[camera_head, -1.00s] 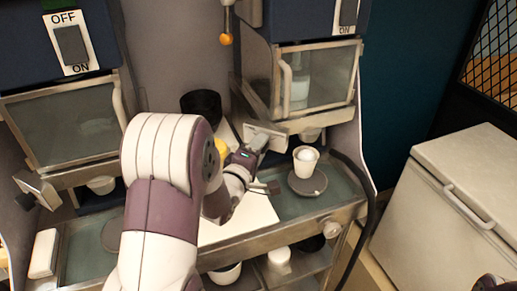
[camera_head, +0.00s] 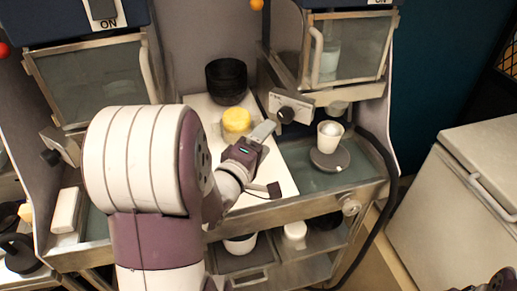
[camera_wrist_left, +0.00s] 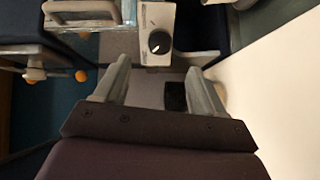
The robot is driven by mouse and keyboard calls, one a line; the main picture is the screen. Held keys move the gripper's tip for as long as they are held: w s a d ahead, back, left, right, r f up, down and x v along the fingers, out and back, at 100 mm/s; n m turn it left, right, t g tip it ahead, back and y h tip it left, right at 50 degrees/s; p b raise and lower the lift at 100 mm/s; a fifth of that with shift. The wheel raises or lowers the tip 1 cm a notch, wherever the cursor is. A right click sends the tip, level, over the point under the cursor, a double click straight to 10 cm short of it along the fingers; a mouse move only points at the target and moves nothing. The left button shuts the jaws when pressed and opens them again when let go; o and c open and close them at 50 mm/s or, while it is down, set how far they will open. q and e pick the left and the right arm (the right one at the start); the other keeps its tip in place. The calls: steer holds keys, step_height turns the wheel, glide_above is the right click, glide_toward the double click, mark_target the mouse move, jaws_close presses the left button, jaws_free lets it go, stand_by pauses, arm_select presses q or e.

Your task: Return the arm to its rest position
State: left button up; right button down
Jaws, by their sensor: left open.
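My left arm comes in from the left in the head view and fills its middle. My left gripper (camera_head: 262,134) is above the white board, between a yellow round thing (camera_head: 236,120) and the grey box with a dark knob (camera_head: 290,107). In the left wrist view its two fingers (camera_wrist_left: 160,88) stand apart with nothing between them. The knob box (camera_wrist_left: 158,35) shows beyond the fingertips there. A white cup (camera_head: 330,136) stands apart from the gripper, on a round dark plate (camera_head: 330,160) to the right. My right gripper is not in view.
A stack of black bowls (camera_head: 226,80) stands at the back of the white board (camera_head: 273,180). Dispenser machines with glass doors (camera_head: 345,50) rise left and right. A shelf with white cups (camera_head: 295,232) lies below. A white chest (camera_head: 455,190) stands at the right.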

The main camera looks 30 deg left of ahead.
arm_select(q)
steer(key=shift+s+d+p, duration=0.1)
steer(key=shift+s+p, duration=0.45)
steer(key=shift+s, duration=0.65)
steer(key=shift+r, duration=0.1)
